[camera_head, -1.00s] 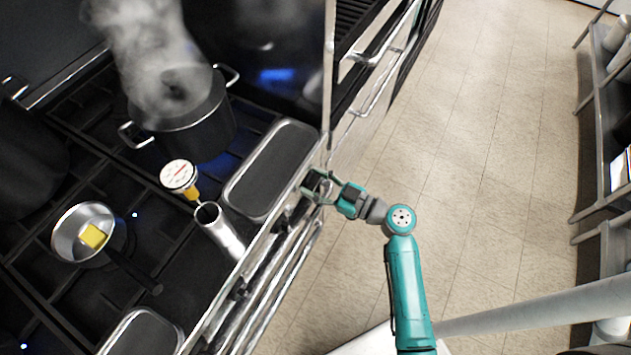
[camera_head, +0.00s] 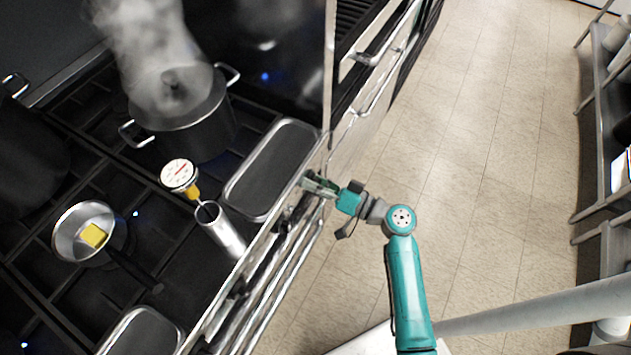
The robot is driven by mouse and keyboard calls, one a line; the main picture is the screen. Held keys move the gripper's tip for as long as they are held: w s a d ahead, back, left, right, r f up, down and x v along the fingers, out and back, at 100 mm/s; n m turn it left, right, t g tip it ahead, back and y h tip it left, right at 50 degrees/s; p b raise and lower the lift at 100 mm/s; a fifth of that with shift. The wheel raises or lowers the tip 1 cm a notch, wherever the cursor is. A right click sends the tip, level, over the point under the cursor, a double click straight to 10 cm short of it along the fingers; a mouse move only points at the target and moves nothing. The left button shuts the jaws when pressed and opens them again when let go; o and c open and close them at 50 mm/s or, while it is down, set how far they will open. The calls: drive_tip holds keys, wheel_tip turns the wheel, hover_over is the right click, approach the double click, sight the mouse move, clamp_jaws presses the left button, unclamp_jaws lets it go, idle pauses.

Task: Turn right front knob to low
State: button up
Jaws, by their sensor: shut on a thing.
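My gripper (camera_head: 312,184) is at the stove's front panel, beside the front edge of the long metal-rimmed tray (camera_head: 268,172). It is shut on a knob there; the knob itself is mostly hidden behind the fingers. Other dark knobs (camera_head: 281,226) line the same panel to the lower left. The stove (camera_head: 85,130) has black grates. A steaming dark pot (camera_head: 188,130) stands at the back right of the stove.
A small pan (camera_head: 66,232) with a yellow block (camera_head: 94,236) sits on the left grates. A dial thermometer (camera_head: 178,174) stands by a metal cylinder (camera_head: 222,232). Rails (camera_head: 280,290) run along the stove front. The tiled floor (camera_head: 480,150) is clear; shelves (camera_head: 590,150) stand at right.

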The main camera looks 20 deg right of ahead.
drive_tip(key=shift+m, duration=0.8)
drive_tip(key=shift+r, duration=0.1)
drive_tip(key=o, duration=1.2)
drive_tip(key=v, duration=1.2)
drive_tip(key=shift+a, duration=0.1)
